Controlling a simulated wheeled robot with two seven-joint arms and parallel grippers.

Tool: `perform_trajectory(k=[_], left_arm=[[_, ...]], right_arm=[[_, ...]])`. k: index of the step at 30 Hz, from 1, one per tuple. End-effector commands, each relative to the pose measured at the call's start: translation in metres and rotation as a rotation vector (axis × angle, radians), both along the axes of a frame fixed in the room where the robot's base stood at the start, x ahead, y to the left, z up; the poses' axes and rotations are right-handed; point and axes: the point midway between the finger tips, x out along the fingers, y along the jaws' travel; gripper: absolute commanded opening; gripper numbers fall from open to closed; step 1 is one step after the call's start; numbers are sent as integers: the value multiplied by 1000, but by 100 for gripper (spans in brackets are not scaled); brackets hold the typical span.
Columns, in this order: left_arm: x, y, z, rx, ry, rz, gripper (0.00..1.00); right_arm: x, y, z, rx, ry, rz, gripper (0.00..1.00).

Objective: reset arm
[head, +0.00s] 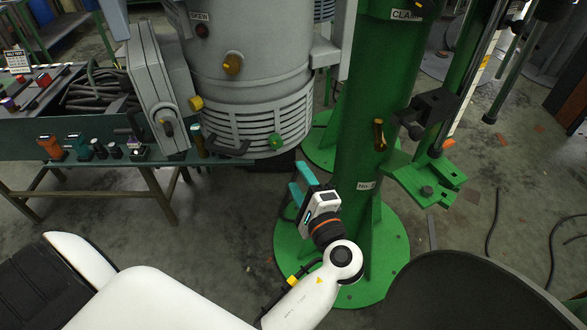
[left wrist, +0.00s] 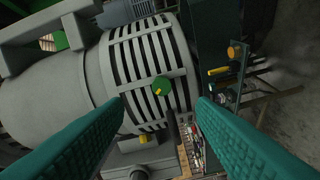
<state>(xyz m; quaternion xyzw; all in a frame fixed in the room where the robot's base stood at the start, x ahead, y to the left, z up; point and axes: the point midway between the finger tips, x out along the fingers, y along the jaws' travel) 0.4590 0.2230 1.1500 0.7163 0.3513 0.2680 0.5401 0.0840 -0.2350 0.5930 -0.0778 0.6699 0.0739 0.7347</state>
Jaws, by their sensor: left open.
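My left gripper (head: 299,179) shows in the head view, with its white arm coming up from the bottom. Its two teal fingers are apart and nothing is between them. It is in front of the green column's base, below and to the right of the grey ribbed machine housing (head: 250,75). In the left wrist view the open fingers (left wrist: 160,108) spread on both sides, with the ribbed housing (left wrist: 60,90) and its green knob (left wrist: 161,85) beyond them. My right gripper is not in view.
A green column (head: 375,130) on a round green base (head: 385,265) stands close by the gripper. A green bracket (head: 430,180) juts from it at right. A work table (head: 80,172) with small coloured parts and a control box (head: 158,85) is at left. Grey floor is open below the table.

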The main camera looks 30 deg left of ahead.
Motion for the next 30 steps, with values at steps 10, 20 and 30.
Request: perform_trajectory(k=[10, 20, 30], left_arm=[[-3, -4, 0, 0, -1, 1, 51], [0, -6, -13, -9, 17, -20, 51], [6, -38, -226, -302, 293, -264, 51]], right_arm=[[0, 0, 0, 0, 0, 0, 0], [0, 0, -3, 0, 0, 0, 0], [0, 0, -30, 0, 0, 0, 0]])
